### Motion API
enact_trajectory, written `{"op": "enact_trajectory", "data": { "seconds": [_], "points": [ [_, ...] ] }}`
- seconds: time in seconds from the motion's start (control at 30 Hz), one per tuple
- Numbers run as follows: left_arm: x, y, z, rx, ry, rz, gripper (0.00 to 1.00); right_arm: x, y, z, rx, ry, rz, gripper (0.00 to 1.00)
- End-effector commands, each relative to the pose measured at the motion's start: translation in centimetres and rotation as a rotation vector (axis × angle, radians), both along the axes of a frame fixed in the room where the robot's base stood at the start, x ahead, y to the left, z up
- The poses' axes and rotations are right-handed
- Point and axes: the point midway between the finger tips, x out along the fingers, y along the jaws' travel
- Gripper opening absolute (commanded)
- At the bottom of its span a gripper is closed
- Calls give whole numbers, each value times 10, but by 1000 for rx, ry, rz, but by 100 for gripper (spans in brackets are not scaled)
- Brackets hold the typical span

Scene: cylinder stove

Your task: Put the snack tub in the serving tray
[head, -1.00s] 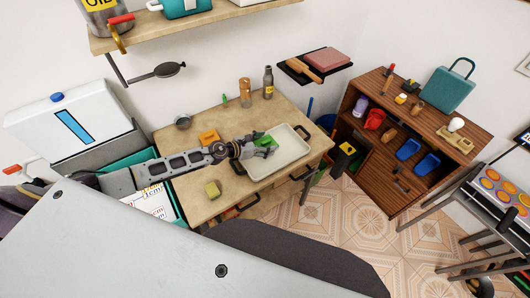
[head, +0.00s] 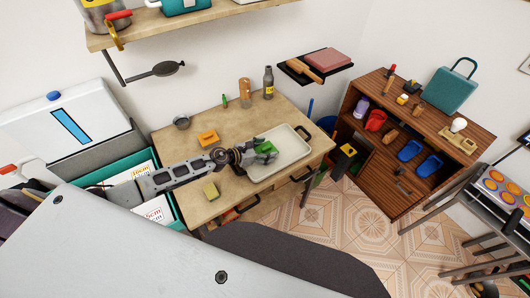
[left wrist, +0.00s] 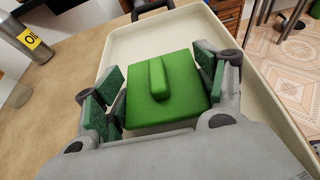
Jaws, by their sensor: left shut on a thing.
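The snack tub looks to be the green lidded box with a raised ridge on top (left wrist: 168,90), between the fingers of my left gripper (left wrist: 160,98). My left gripper is shut on it. In the head view the green tub (head: 265,148) shows at the end of my left arm, over the left part of the cream serving tray (head: 290,149). The tray's rim also surrounds the tub in the left wrist view (left wrist: 262,75). I cannot tell whether the tub touches the tray floor. My right gripper is not in view.
The tray lies on a wooden table (head: 190,150). A wooden cabinet (head: 400,185) is at right.

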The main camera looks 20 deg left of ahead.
Motion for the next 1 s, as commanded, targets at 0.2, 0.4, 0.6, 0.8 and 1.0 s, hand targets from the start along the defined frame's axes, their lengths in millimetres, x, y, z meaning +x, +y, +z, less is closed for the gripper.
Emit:
{"op": "enact_trajectory", "data": {
  "seconds": [0.2, 0.4, 0.6, 0.8, 1.0],
  "points": [
    [0, 0, -6, 1, -1, 0, 46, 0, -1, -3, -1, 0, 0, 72],
    [0, 0, -5, 1, -1, 0, 46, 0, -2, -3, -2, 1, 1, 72],
    [0, 0, -9, 0, 0, 0, 72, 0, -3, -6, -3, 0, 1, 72],
    [0, 0, -8, 0, 0, 0, 92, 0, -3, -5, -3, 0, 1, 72],
    [0, 0, -8, 0, 0, 0, 92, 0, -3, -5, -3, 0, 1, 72]
  ]
}}
